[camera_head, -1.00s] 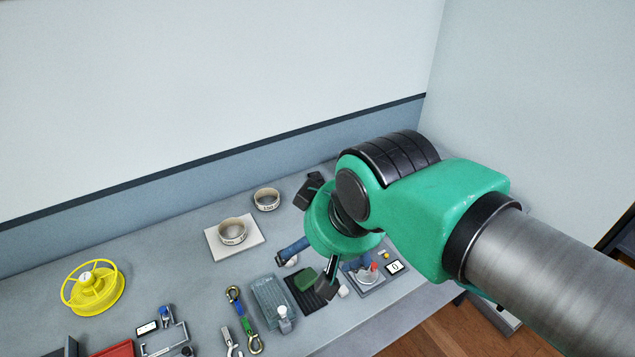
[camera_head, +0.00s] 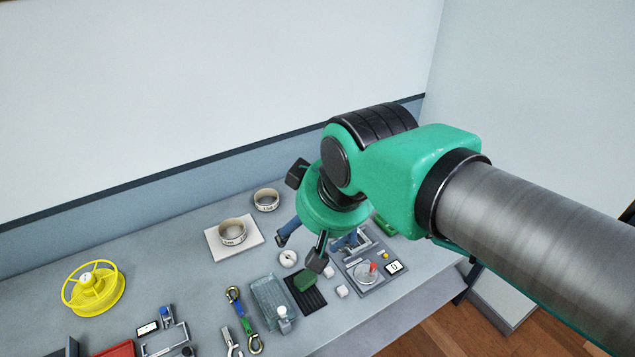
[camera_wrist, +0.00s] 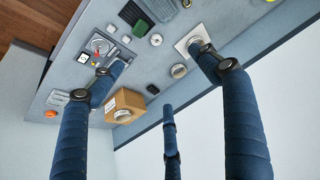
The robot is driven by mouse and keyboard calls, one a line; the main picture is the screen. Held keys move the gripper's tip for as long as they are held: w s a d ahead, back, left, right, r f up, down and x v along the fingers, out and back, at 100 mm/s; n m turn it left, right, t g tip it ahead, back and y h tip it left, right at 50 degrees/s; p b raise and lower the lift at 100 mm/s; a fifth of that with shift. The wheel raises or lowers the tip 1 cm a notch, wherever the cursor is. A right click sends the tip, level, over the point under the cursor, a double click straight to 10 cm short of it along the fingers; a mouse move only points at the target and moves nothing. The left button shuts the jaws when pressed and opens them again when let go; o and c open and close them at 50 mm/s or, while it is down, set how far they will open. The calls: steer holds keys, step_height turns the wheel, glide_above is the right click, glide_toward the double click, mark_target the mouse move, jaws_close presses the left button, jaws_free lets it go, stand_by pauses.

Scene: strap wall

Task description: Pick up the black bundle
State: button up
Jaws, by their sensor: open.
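A small black item (camera_wrist: 153,89), likely the black bundle, lies on the grey bench in the wrist view. It sits between the cardboard box and a cream tape roll, and is too small to make out in detail. In the head view I cannot make it out; my arm covers that part of the bench. My gripper (camera_wrist: 158,72) has three blue padded fingers spread wide, with nothing between them. In the wrist view the black item shows in the gap between the fingers. In the head view my gripper (camera_head: 312,246) hangs above the bench, pointing down.
A cardboard box (camera_wrist: 125,107) stands near the black item. Cream tape rolls (camera_head: 267,200) lie at the back, one on a white plate (camera_head: 252,243). A green item (camera_head: 305,284) rests on a black ribbed mat. A yellow spool (camera_head: 93,289) lies left.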

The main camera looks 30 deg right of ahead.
steer(key=w+d+r+p, duration=0.1)
steer(key=w+d+p, duration=0.15)
steer(key=w, duration=0.65)
steer(key=w+d+r+g+p, duration=0.1)
steer(key=w+d, duration=0.3)
steer(key=w, duration=0.5)
steer(key=w+d+r+p, duration=0.1)
steer(key=w+d+p, duration=0.15)
steer(key=w, duration=0.65)
steer(key=w+d+f+m+g+p, duration=0.1)
steer(key=w+d+f+p, duration=0.1)
steer(key=w+d+f, duration=0.65)
steer(key=w+d+f+g+p, duration=0.1)
steer(key=w+d+f+p, duration=0.1)
steer(key=w+d+f, duration=0.65)
steer(key=w+d+f+p, duration=0.1)
steer(key=w+d+f, duration=0.3)
steer(key=f, duration=0.3)
steer(key=w+d+f+p, duration=0.1)
steer(key=w+d+f, duration=0.3)
steer(key=f, duration=0.4)
steer(key=shift+w+d+m+g, duration=0.3)
steer(key=shift+w+m, duration=0.1)
steer(key=shift+f, duration=0.15)
